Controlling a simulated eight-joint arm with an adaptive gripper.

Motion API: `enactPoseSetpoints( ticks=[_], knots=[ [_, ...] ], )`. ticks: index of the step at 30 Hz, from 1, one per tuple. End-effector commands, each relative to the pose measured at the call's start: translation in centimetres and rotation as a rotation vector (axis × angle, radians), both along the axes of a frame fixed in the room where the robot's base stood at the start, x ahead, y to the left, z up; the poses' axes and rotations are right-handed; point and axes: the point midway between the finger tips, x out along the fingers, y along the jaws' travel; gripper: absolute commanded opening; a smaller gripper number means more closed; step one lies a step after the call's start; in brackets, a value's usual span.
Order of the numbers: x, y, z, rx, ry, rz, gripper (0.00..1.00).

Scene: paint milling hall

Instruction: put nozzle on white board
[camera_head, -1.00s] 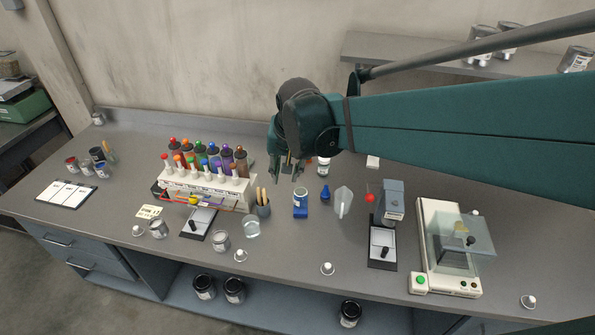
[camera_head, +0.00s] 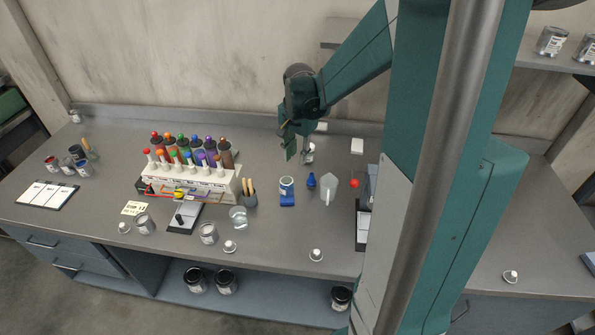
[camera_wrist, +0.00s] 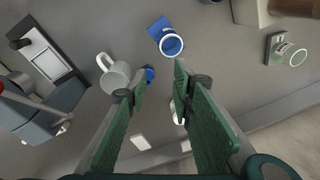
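No part is clearly marked as the nozzle. A small blue pointed piece (camera_head: 311,180) stands mid-bench and may be it; it also shows in the wrist view (camera_wrist: 149,75). Two small white flat squares lie at the back of the bench, one right (camera_head: 357,146) and one behind my gripper (camera_head: 321,126); in the wrist view they are low in the picture (camera_wrist: 140,142) (camera_wrist: 186,146). Which is the white board I cannot tell. My gripper (camera_head: 299,152) is open and empty above the bench's back, behind the blue piece; its green fingers (camera_wrist: 160,90) are apart.
A white labelled can (camera_head: 308,153) is close by my gripper. A bottle rack (camera_head: 195,185) stands left. Several small white caps (camera_head: 316,255) line the front.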

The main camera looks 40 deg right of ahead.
Motion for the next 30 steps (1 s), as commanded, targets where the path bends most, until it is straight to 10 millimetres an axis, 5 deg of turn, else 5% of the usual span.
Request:
enactPoseSetpoints(
  ticks=[15, 30],
  knots=[
    [1.0, -7.2, -6.5, 0.057, 0.087, -0.263, 0.24],
    [0.9, -8.0, -7.5, 0.065, 0.1, -0.299, 0.24]
  ],
)
